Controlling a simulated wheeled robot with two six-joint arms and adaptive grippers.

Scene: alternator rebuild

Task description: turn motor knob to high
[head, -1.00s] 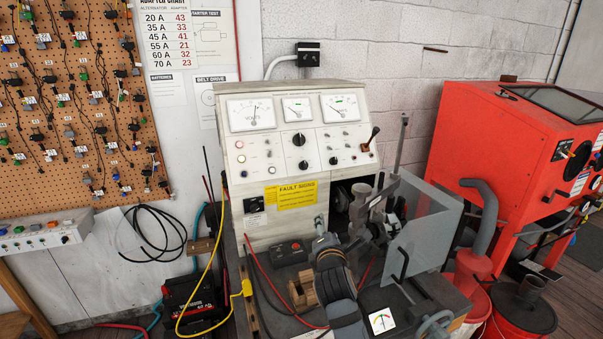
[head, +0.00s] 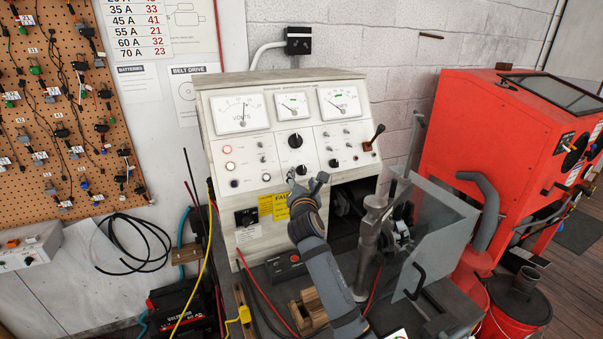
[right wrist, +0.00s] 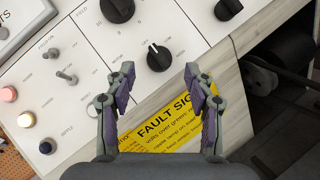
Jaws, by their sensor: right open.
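The grey-white test bench panel (head: 225,165) carries two black knobs in a column at its middle. The lower knob (right wrist: 160,55) has a white pointer line aimed up and slightly left in the right wrist view. The larger upper knob (head: 295,141) also shows in the right wrist view (right wrist: 117,10). My right gripper (head: 308,180) is open in front of the panel, just below the knobs. In the right wrist view its fingers (right wrist: 160,78) stand apart, with the lower knob framed beyond their tips, not gripped. My left gripper is out of view.
A yellow fault sign (right wrist: 170,125) lies behind the right gripper. A lever (head: 377,137) stands at the panel's right. Toggle switches (right wrist: 66,77) sit left of the knobs.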

